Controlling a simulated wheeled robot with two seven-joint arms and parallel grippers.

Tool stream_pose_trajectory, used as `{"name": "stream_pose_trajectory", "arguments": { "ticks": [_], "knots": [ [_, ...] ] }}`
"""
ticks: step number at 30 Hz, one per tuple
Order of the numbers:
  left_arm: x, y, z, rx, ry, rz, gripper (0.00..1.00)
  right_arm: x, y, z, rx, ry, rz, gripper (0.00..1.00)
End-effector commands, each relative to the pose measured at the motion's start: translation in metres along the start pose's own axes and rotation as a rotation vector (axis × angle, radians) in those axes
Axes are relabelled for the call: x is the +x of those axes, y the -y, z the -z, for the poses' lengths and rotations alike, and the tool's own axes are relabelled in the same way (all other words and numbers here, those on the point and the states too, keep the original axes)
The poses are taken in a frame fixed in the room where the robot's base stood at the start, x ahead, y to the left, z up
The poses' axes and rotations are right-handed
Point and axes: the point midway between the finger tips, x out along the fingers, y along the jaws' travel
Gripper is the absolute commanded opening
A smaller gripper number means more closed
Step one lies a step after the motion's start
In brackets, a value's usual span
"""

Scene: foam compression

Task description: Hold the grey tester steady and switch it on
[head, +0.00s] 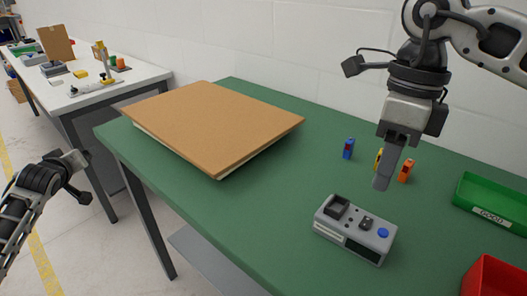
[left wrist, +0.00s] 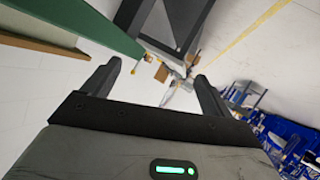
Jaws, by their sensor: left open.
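The grey tester (head: 330,222) stands on the green table (head: 270,215), right of the middle in the head view. It has a black square recess at its left, a small black switch part in the middle, a blue button at the right and a dark window on its front. My right gripper (head: 382,182) hangs above and behind the tester, pointing down and apart from it. Its fingers overlap in this view, so their gap cannot be seen. My left gripper (head: 80,178) is off the table's left side, far from the tester. In the left wrist view its fingers (left wrist: 157,72) are apart and empty.
Small blue (head: 348,148), yellow (head: 378,158) and orange (head: 405,171) parts stand behind the tester. A green bin (head: 492,206) marked GOOD and a red bin (head: 494,280) are at the right. A large brown board (head: 215,120) covers the table's left. Another bench (head: 95,88) stands beyond.

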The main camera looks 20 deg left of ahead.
Motion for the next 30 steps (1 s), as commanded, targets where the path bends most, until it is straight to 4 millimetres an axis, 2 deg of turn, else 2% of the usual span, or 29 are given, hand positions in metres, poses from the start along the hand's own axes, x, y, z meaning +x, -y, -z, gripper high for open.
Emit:
{"name": "stream_pose_trajectory", "arguments": {
  "ticks": [1, 3, 7, 9, 10, 11, 13, 20, 24, 26, 30],
  "knots": [
    [0.002, 0.006, 0.03, -0.064, -0.038, 0.016, 0.85, 0.0, 0.0, 0.0, 0.0, 0.0, 0.0, 0.36],
    [0.001, 0.015, 0.065, -0.161, -0.083, 0.031, 0.85, 0.0, 0.0, 0.0, 0.0, 0.0, 0.0, 0.36],
    [-0.004, 0.026, 0.126, -0.366, -0.153, 0.029, 0.85, 0.0, 0.0, 0.0, 0.0, 0.0, 0.0, 0.36],
    [-0.008, 0.023, 0.158, -0.52, -0.17, -0.01, 0.85, 0.0, 0.0, 0.0, 0.0, 0.0, 0.0, 0.36],
    [-0.008, 0.015, 0.165, -0.59, -0.161, -0.042, 0.85, 0.0, 0.0, 0.0, 0.0, 0.0, 0.0, 0.36],
    [-0.007, 0.005, 0.166, -0.644, -0.14, -0.077, 0.85, 0.0, 0.0, 0.0, 0.0, 0.0, 0.0, 0.36],
    [-0.003, -0.029, 0.156, -0.727, -0.068, -0.166, 0.85, 0.0, 0.0, 0.0, 0.0, 0.0, 0.0, 0.36],
    [-0.008, -0.146, 0.113, -0.812, 0.152, -0.432, 0.85, 0.0, 0.0, 0.0, 0.0, 0.0, 0.0, 0.36],
    [-0.028, -0.225, 0.089, -0.824, 0.285, -0.608, 0.85, 0.0, 0.0, 0.0, 0.0, 0.0, 0.0, 0.36],
    [-0.041, -0.258, 0.082, -0.825, 0.338, -0.686, 0.85, 0.0, 0.0, 0.0, 0.0, 0.0, 0.0, 0.36],
    [-0.079, -0.331, 0.066, -0.819, 0.464, -0.866, 0.85, 0.0, 0.0, 0.0, 0.0, 0.0, 0.0, 0.36]
  ]
}}
